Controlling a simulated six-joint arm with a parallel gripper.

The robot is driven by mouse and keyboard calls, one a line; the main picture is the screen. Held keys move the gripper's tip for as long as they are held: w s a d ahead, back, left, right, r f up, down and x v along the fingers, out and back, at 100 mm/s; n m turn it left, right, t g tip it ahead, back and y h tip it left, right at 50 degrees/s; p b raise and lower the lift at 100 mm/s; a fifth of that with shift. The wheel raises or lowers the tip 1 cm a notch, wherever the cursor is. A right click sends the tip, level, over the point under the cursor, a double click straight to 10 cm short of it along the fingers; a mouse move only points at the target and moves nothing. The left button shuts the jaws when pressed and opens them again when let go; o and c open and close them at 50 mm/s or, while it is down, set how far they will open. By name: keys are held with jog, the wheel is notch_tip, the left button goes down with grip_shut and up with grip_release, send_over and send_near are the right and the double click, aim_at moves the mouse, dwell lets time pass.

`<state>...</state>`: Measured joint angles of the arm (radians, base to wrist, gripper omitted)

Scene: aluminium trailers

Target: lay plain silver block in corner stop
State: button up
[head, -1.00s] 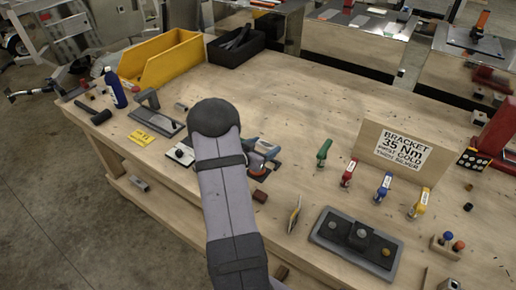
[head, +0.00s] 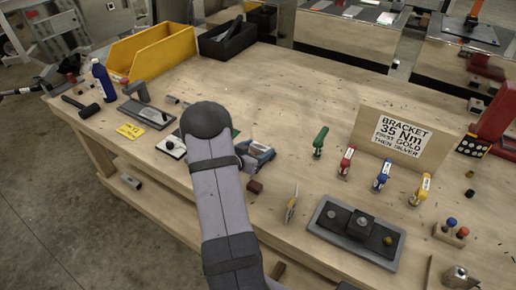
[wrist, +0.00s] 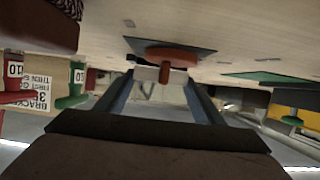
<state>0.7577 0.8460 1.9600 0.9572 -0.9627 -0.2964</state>
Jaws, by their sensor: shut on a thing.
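My gripper (head: 256,155) is low over the bench, partly behind my own arm in the head view. In the wrist view my gripper (wrist: 160,85) has its two blue-grey fingers around a pale silver block (wrist: 148,74), of which only a strip shows. Just beyond the block is an orange-red raised piece (wrist: 180,54) on a dark flat plate (wrist: 205,48), which looks like the corner stop. The block and this piece overlap in the view, so I cannot tell whether they touch. In the head view the stop is mostly hidden by my arm and gripper.
A small brown-red block (head: 255,187) lies just in front of my gripper. A white-topped plate with a dark knob (head: 172,146) is to the left. Several coloured clamps, a lettered sign (head: 403,135) and a dark tray (head: 330,238) are to the right. The bench middle behind is clear.

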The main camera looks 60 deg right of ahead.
jog(key=shift+a+f+b, duration=0.15)
jog(key=shift+f+b, duration=0.3)
jog(key=shift+f, duration=0.25)
dwell(0.5)
